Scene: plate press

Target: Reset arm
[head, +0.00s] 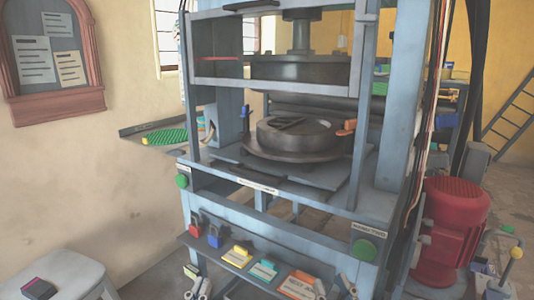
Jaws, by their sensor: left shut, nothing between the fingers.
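A blue-grey plate press (199,150) fills the middle of the head view. A round dark plate or mould (297,138) sits on its bed below the upper press part (300,68). My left gripper (199,286) is at the bottom edge, below the front shelf of the press, shut and empty. My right gripper (334,284) is at the bottom edge further right, near the shelf's right end. It is partly cut off by the frame, and whether it is open or shut is unclear. Both grippers appear clear of the round plate.
The front shelf holds padlocks (214,237) and yellow, teal and orange labelled blocks (264,270). A red motor (452,220) stands right. A stool (75,275) with a small dark item is lower left. A green brush-like item (165,136) lies left.

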